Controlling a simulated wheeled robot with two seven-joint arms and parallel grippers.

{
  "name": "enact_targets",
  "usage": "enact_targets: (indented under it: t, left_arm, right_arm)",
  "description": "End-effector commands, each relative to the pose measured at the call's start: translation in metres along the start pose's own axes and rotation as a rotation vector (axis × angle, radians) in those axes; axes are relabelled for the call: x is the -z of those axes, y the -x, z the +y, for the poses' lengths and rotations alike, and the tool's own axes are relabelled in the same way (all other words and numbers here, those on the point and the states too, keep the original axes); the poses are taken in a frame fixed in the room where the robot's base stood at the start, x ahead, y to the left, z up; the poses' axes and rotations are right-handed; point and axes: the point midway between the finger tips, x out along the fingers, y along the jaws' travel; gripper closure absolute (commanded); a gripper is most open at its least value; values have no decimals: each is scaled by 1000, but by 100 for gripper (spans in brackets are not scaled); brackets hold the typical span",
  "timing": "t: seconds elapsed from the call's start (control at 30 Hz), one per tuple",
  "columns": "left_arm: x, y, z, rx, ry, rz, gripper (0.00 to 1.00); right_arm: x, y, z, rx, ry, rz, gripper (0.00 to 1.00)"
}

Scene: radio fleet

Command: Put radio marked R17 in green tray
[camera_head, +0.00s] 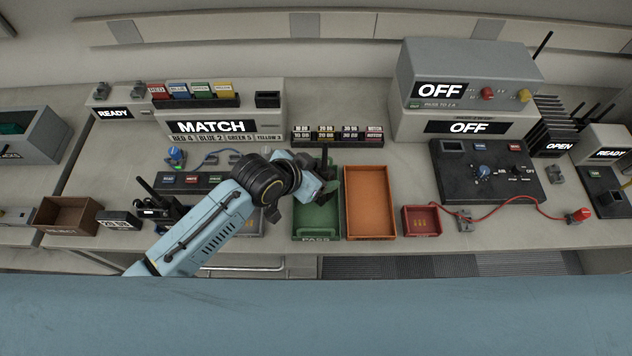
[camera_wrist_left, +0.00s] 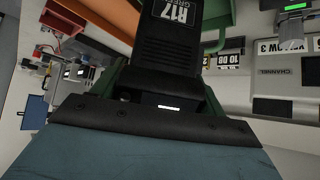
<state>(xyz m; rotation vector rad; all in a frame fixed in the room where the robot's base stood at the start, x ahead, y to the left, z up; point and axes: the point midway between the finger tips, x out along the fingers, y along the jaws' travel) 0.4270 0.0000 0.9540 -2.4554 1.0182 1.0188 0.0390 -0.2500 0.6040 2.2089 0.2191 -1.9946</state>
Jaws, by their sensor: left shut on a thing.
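My left gripper (camera_head: 322,184) reaches in over the green tray (camera_head: 316,222), which is labelled PASS on its front edge. It is shut on a black radio (camera_head: 325,158), whose thin antenna points up in the head view. In the left wrist view the radio (camera_wrist_left: 168,45) shows a white R17 mark, and green tray edges (camera_wrist_left: 216,38) show behind it. The radio's lower part is hidden by the gripper, so I cannot tell whether it touches the tray floor. My right gripper is not in view.
An orange tray (camera_head: 369,204) stands right beside the green one, with a small red tray (camera_head: 421,220) further right. A card rack (camera_head: 337,137) stands behind. A red cable (camera_head: 510,202) crosses the bench at right.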

Motion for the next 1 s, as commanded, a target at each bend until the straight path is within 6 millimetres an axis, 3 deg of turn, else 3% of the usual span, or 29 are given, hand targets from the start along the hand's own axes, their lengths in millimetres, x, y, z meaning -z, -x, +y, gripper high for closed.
enact_targets:
  t: [0.3,0.73,0.77,0.9,1.0]
  left_arm:
    - [-25,-26,0,0,1,4,63]
    - [-29,-31,0,1,0,5,63]
    - [-31,-32,0,1,1,2,26]
    - [-30,-31,0,0,1,2,8]
    - [-30,-31,0,0,1,2,6]
  right_arm:
    - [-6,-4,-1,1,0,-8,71]
    - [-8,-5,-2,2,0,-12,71]
    - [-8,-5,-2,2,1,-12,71]
    - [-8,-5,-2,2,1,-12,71]
    - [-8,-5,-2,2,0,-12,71]
